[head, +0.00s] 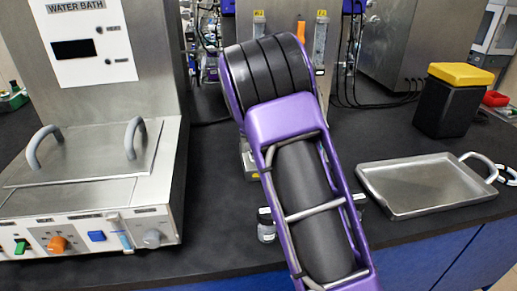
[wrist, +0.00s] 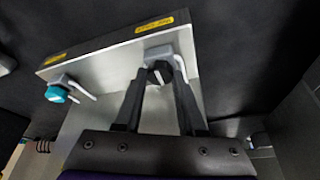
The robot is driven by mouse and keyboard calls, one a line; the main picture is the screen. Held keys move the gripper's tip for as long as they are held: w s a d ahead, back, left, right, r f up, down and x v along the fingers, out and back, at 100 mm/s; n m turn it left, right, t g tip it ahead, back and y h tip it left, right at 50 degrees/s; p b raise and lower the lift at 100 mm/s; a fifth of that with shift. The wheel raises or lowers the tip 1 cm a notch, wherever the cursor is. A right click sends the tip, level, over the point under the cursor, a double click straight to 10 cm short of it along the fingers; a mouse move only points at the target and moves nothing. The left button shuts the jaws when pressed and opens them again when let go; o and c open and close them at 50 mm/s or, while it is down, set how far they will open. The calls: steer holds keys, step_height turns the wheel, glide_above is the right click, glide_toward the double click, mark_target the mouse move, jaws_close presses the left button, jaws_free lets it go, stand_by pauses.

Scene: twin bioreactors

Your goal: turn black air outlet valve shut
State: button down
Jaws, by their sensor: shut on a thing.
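In the wrist view the black air outlet valve (wrist: 159,75) is a small black knob with a pale mark, on a grey fitting at the edge of a metal block. My gripper (wrist: 160,76) has its two dark fingertips on either side of this knob and is shut on it. A teal valve (wrist: 57,94) sits on the same block (wrist: 120,62) to the left, apart from the fingers. In the head view my purple arm hides the gripper and the black valve.
In the head view a water bath (head: 85,150) stands left and a metal tray (head: 420,185) lies right. A black bin with a yellow lid (head: 452,100) is behind the tray. A small bottle (head: 266,226) stands beside my arm. Upright tubes (head: 320,40) rise behind it.

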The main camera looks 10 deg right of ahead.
steer(key=c, duration=0.5)
jaws_free()
steer(key=p+v, duration=0.1)
steer(key=v, duration=1.6)
steer(key=shift+s+r, duration=0.15)
steer(key=shift+s, duration=0.05)
